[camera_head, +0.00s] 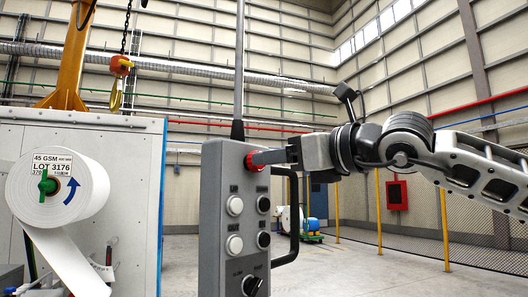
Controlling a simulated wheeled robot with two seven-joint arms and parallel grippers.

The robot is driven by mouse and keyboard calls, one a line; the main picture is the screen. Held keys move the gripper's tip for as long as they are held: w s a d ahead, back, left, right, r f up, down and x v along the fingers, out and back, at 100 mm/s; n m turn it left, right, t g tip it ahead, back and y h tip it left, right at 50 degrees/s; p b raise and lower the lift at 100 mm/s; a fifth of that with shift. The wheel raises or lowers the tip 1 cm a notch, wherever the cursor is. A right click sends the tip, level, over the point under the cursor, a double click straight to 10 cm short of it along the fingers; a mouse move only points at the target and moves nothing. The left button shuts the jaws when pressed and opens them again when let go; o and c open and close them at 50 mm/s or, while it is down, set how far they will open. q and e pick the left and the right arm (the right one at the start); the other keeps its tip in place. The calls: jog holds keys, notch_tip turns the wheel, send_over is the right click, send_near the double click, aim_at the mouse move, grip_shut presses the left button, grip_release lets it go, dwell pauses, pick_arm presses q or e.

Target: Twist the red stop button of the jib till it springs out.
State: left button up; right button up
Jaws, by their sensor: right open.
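The grey control box (211,222) of the jib hangs upright in the middle of the view. The red stop button (250,162) is at its upper right. My right gripper (262,158) comes in from the right with its fingers at the button, and a finger hides part of the red cap. Whether the fingers touch the button I cannot tell. The right gripper is open. My left gripper is not in view.
The box carries several white and black buttons, a dark rotary knob (252,285) and a side handle (293,220). A white paper roll (85,190) sits on a machine at the left. Open floor lies behind the box.

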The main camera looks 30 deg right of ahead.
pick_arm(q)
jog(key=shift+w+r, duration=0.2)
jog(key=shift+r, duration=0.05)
pick_arm(e)
jog(key=shift+x, duration=2)
jog(key=c, duration=1)
pick_arm(q)
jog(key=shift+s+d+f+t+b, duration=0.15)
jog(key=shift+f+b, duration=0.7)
jog(key=shift+b, duration=0.85)
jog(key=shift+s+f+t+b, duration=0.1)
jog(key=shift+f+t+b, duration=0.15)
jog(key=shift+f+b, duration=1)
pick_arm(e)
jog(key=shift+s+d+m+b, duration=0.1)
jog(key=shift+m+b, duration=0.15)
jog(key=shift+m, duration=1.3)
jog(key=shift+s+d+m+b, duration=0.1)
jog(key=shift+m+b, duration=0.1)
jog(key=shift+m, duration=1.35)
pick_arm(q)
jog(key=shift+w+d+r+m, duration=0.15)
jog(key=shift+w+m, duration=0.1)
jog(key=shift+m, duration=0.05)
